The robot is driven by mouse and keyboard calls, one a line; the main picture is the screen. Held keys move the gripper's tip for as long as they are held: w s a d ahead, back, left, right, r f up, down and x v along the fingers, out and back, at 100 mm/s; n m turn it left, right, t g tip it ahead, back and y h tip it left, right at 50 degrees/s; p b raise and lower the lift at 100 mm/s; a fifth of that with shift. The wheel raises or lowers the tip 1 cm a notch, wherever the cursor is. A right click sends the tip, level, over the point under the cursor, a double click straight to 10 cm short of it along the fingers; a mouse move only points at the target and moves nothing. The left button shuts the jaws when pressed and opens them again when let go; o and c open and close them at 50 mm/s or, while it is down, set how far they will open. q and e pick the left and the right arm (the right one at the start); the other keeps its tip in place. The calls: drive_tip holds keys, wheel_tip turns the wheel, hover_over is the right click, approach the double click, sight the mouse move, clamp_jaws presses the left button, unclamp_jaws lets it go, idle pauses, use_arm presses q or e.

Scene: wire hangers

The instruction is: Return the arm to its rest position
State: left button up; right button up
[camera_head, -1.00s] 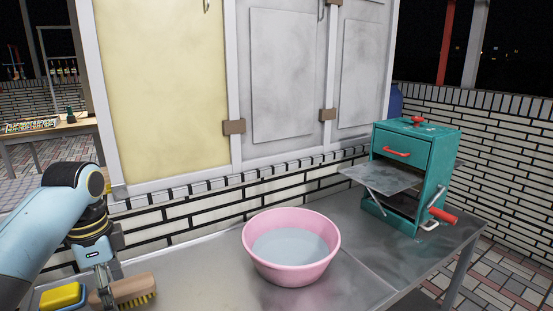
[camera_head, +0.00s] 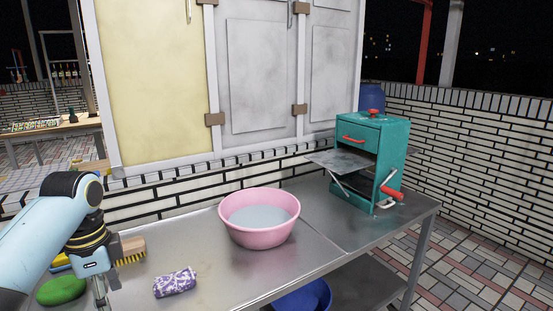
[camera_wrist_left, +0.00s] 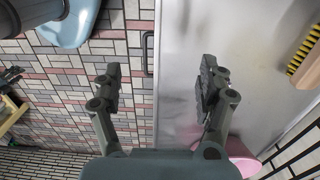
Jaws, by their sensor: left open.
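My left arm comes in from the left in the head view, bent at a dark joint. Its gripper (camera_head: 100,288) points down at the lower left, over the front of the metal table (camera_head: 215,272). In the left wrist view the two fingers of this gripper (camera_wrist_left: 161,85) are spread apart with nothing between them. The gap lies over the table's edge, with brick paving on one side and steel on the other. A wooden brush (camera_head: 131,250) with yellow bristles lies just behind the gripper; it also shows in the wrist view (camera_wrist_left: 300,45). My right gripper is not in view.
A pink basin of water (camera_head: 260,218) stands mid-table, with a teal box-shaped device (camera_head: 380,155) to its right. A green sponge (camera_head: 61,290) and a purple patterned bundle (camera_head: 175,282) lie at the front. A blue bowl (camera_head: 305,297) is below. Cabinet doors (camera_head: 265,75) stand behind.

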use_arm(q)
drive_tip(key=s+f+n+t+b, duration=0.1)
drive_tip(key=s+f+n+b, duration=0.5)
drive_tip(key=s+f, duration=3.9)
drive_tip(key=n, duration=0.5)
drive_tip(key=shift+a+f+y+b, duration=0.25)
drive_tip(key=shift+f+y+b, duration=0.05)
drive_tip(key=shift+y+b, duration=0.1)
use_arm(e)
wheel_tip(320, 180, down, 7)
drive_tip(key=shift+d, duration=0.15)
